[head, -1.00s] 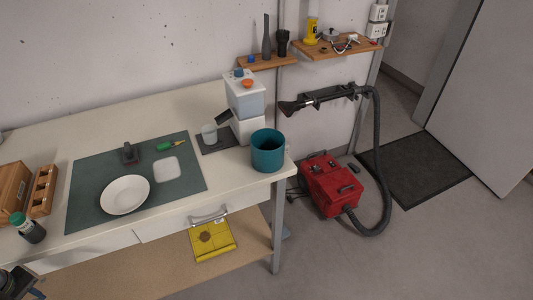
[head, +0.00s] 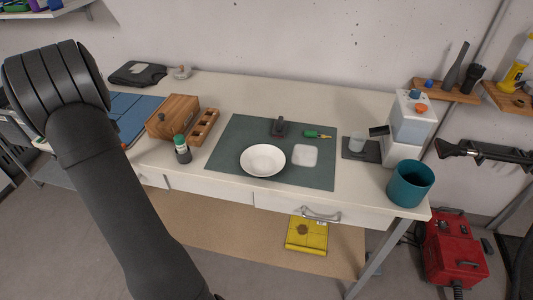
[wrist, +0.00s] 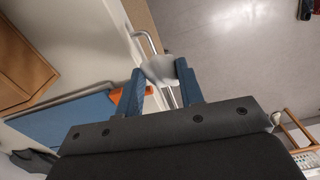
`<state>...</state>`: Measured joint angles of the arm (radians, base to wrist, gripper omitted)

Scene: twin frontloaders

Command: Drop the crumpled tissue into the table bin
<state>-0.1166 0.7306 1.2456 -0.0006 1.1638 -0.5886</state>
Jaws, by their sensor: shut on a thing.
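The table bin, a teal open-topped cylinder (head: 410,186), stands upright at the front right corner of the table in the head view. My gripper (wrist: 164,78) shows in the wrist view with its two blue fingers shut on a white crumpled tissue (wrist: 159,69). The tissue sits between the fingertips, in front of a metal drawer handle in the picture. In the head view my black arm fills the left side, far from the bin; the fingers and the tissue do not show there.
A white bowl (head: 262,160) lies on a green mat (head: 226,150). A dispenser (head: 410,124) stands just behind the bin. A dark bottle with a green cap (head: 182,150) and a wooden box (head: 173,117) stand left of the mat. A red vacuum (head: 455,248) is on the floor.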

